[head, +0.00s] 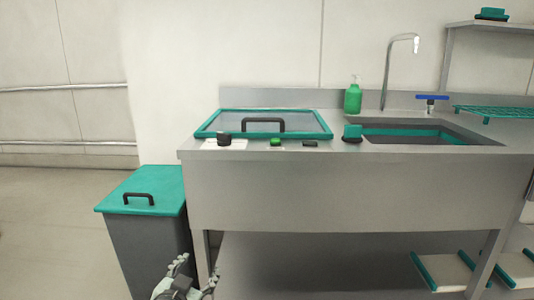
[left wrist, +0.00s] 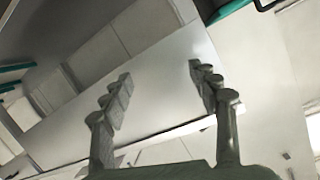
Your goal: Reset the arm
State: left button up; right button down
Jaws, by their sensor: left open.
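My left gripper (head: 190,274) shows at the bottom of the head view, in front of the steel counter's left leg and beside the grey bin. In the left wrist view its two fingers (left wrist: 158,85) stand well apart, with nothing between them. It is open and empty and touches nothing that I can see. Most of my left arm is out of the head view. My right gripper is in neither view.
A grey bin (head: 150,245) with a teal lid (head: 155,185) stands left of the steel counter (head: 330,185). The counter bears a teal-framed lid (head: 220,122), a green soap bottle (head: 353,98) and a sink (head: 420,134). The floor at left is clear.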

pick_arm(q)
jog(key=s+a+f+n+g+y, duration=0.1)
jog(key=s+a+f+g, duration=0.2)
jog(key=s+f, duration=0.5)
jog(key=s+a+f+n+g, duration=0.1)
jog(key=s+a+f+g, duration=0.3)
jog(key=s+f, duration=0.4)
jog(key=s+a+f+n+g+y, duration=0.1)
jog(key=s+a+f+g, duration=0.2)
jog(key=s+f, duration=0.5)
jog(key=s+g, duration=0.1)
jog(key=s, duration=0.4)
jog(key=shift+s+a+f+g+y, duration=0.3)
jog(key=shift+s+a+f+g, duration=0.05)
jog(key=shift+s+g, duration=0.05)
